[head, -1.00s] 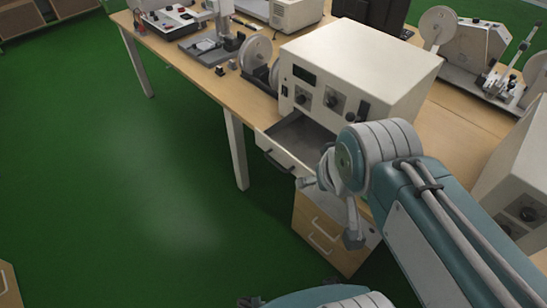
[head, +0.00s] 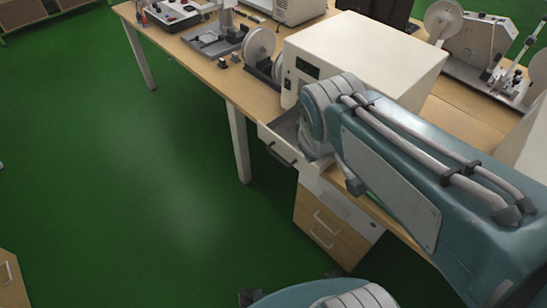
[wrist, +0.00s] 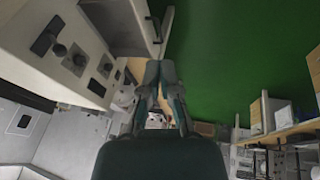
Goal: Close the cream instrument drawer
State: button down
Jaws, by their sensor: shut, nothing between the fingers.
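The cream instrument drawer (head: 269,136) stands pulled out below the cream instrument (head: 367,52) at the table's front edge. Its front carries a dark bar handle (head: 280,155), and part of its grey inside shows. My arm hides the drawer's right part in the head view. In the wrist view, the drawer (wrist: 122,22) is at the top, with its handle (wrist: 156,30) at its right end. My gripper (wrist: 159,64) is shut and empty, its fingertips just below the handle in that picture. I cannot tell whether they touch the drawer. The head view hides the fingers.
A wooden drawer cabinet (head: 330,228) stands under the table, below and right of the open drawer. Reel equipment (head: 258,48) sits left of the instrument on the wooden tabletop (head: 225,75). The green floor (head: 140,200) in front is clear.

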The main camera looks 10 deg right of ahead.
jog(key=w+a+f+n+g+h, duration=0.1)
jog(key=w+a+f+n+h, duration=0.1)
jog(key=w+a+f+n, duration=0.55)
jog(key=w+a+f+n+g+h, duration=0.15)
jog(key=w+a+f+n, duration=0.25)
jog(key=w+f+n, duration=0.65)
jog(key=w+d+f+n, duration=0.1)
jog(key=w+d+f, duration=0.1)
jog(key=d+f, duration=0.5)
jog(key=shift+w+d+f+t, duration=0.2)
jog(key=shift+d+f+t, duration=0.15)
jog(key=shift+f, duration=0.4)
jog(key=w+d, duration=0.2)
jog(key=d, duration=0.1)
jog(key=w+d, duration=0.2)
jog(key=d, duration=0.2)
jog(key=w+d, duration=0.3)
jog(key=d, duration=0.1)
jog(key=shift+d, duration=0.25)
jog(key=shift+a, duration=0.1)
